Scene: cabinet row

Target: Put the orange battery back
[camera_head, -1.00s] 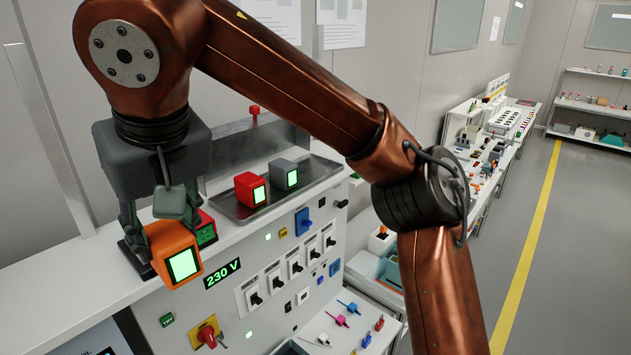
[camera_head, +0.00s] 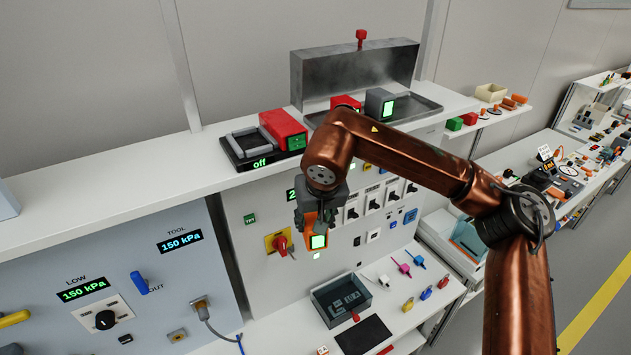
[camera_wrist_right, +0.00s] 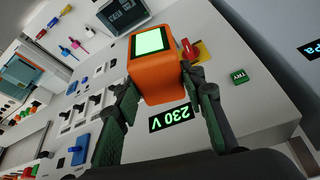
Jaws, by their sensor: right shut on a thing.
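The orange battery (camera_head: 308,228) has a lit green face and hangs in front of the upright panel, below the shelf edge, in the head view. It fills the upper middle of the right wrist view (camera_wrist_right: 162,78). My right gripper (camera_head: 315,222) is shut on it from above; its two fingers (camera_wrist_right: 158,92) grip the sides in the wrist view. A black charging dock (camera_head: 262,163) marked "off" stands on the shelf, with a red battery (camera_head: 284,130) at its right and an open frame at its left. My left gripper is not in view.
A metal tray (camera_head: 425,105) on the shelf holds a red battery (camera_head: 346,102) and a grey battery (camera_head: 380,103). Switches and a red rotary knob (camera_head: 279,243) stick out of the panel. A dark open bin (camera_head: 325,305) sits on the lower bench.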

